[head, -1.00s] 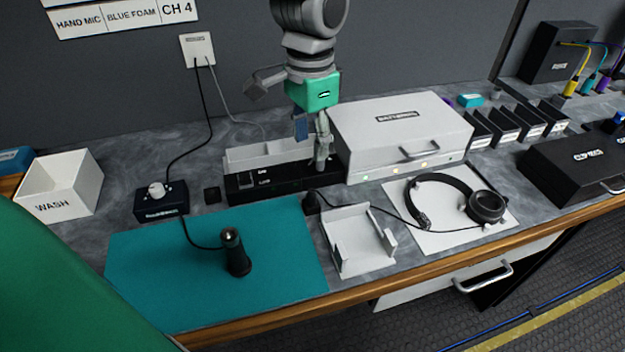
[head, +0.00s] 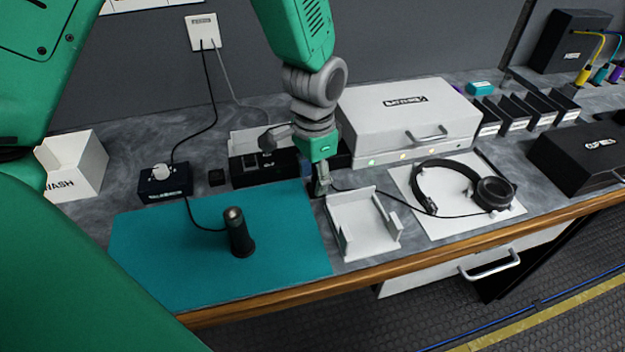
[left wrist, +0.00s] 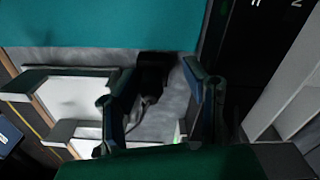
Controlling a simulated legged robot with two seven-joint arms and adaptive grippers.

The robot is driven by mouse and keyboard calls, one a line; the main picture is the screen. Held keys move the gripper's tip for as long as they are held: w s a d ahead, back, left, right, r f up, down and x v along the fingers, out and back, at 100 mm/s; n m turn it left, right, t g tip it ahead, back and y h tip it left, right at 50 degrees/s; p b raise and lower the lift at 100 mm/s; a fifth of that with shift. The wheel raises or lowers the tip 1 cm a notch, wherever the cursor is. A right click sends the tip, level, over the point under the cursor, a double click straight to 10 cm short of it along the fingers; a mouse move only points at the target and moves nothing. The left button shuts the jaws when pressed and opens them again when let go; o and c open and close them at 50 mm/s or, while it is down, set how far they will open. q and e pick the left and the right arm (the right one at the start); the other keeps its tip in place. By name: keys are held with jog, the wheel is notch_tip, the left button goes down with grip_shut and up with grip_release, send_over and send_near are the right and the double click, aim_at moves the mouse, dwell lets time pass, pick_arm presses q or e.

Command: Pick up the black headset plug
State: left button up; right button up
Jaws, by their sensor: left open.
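The black headset plug (left wrist: 153,68) lies on the grey worktop beside the teal mat (left wrist: 100,25), between the open fingers of my left gripper (left wrist: 155,88) as the left wrist view looks down. In the head view my left gripper (head: 321,186) is low over the worktop at the mat's right edge and mostly hides the plug. A thin black cable runs right from there to the black headset (head: 430,178), which lies on a white sheet. I cannot tell whether the fingers touch the plug. My right gripper is not in view.
A white case (head: 410,115) stands at the back. A black handheld mic (head: 238,235) stands on the mat (head: 170,265), whose front is otherwise clear.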

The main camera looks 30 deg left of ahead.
pick_arm(q)
jog(key=shift+d+r, duration=0.15)
jog(key=shift+d, duration=0.8)
grip_shut()
jog(key=shift+a, duration=0.65)
jog(key=shift+d, duration=0.15)
